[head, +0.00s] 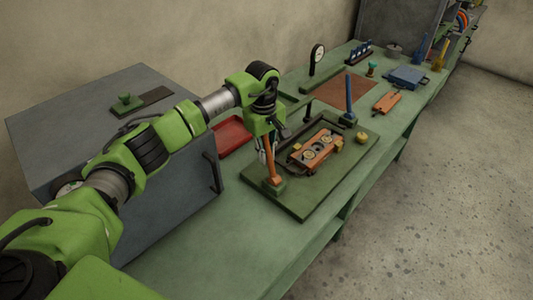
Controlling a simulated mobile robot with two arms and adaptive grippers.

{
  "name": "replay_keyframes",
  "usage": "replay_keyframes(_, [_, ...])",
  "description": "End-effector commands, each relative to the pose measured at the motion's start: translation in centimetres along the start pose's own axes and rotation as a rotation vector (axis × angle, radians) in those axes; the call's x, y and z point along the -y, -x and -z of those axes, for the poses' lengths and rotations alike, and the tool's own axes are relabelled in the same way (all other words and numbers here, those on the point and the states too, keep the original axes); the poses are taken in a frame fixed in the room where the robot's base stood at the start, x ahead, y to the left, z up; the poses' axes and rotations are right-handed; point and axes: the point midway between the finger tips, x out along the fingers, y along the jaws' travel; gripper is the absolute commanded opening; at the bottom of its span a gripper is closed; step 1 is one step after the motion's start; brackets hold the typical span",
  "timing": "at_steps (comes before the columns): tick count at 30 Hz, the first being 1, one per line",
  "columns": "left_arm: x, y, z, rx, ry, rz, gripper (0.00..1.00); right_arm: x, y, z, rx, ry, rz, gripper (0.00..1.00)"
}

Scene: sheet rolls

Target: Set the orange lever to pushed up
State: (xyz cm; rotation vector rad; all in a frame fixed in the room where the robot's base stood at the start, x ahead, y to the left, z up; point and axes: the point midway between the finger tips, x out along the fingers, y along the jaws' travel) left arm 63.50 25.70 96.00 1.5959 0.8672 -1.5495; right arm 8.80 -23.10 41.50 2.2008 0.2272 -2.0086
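The orange lever (272,172) stands upright, leaning slightly left, on a small green base at the near left of a dark green board (305,206). My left gripper (264,150) hangs fingers-down at the upper part of the orange lever, overlapping it in the picture. The fingers are small and partly hidden, so I cannot tell whether they touch the lever or how far apart they are. My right gripper is not in view.
A blue lever (349,98) stands at the board's far side. An orange part with round pieces (315,150) lies mid-board, beside a yellow knob (361,137). A red tray (231,136) and grey cabinet (75,135) are left. The green bench (190,252) is bare in front.

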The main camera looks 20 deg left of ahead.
Motion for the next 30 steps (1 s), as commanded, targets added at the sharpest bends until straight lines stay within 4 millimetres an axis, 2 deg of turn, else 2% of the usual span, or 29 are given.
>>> replay_keyframes(11, [-0.1, 0.2, -0.4, -0.048, -0.005, 0.007, 0.00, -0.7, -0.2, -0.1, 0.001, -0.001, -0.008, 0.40])
replay_keyframes(20, [-0.6, 0.5, -2.2, -0.237, -0.018, 0.041, 0.00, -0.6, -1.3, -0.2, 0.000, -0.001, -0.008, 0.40])
replay_keyframes(30, [-1.0, 0.4, -4.5, -0.473, -0.027, 0.086, 0.00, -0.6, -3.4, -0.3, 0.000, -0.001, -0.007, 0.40])
